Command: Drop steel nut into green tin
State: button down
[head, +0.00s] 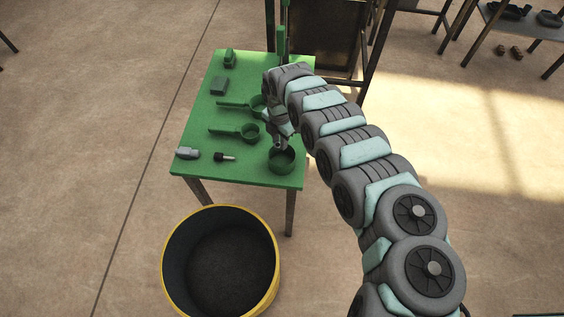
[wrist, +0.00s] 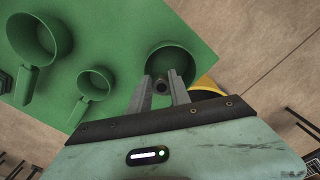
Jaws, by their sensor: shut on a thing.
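The green tin (head: 281,167) stands near the front right corner of the green table and is round and open at the top. In the wrist view the tin (wrist: 172,51) lies just beyond my fingertips. My gripper (head: 284,146) is over the tin and points down. It is shut on the steel nut (wrist: 161,88), a small dark ring held between the two fingertips (wrist: 161,81). The nut appears to be above the tin's opening. In the head view the nut is too small to make out clearly.
Two green scoops (head: 249,132) (head: 257,103) lie left of my gripper on the green table (head: 205,115). A grey piece (head: 187,153) and a black-handled tool (head: 225,157) lie near the front edge. A large yellow-rimmed bin (head: 220,208) stands on the floor in front.

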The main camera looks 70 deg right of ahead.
jog(key=shift+f+b, duration=1.1)
jog(key=shift+f, duration=0.45)
jog(key=shift+r, duration=0.1)
jog(key=c, duration=1.1)
grip_release()
jog(key=shift+r, duration=0.15)
notch_tip(320, 180, up, 9)
jog(key=shift+d+r+p, duration=0.15)
jog(key=shift+r+p, duration=0.05)
jog(key=shift+p, duration=0.3)
jog(key=shift+r, duration=0.55)
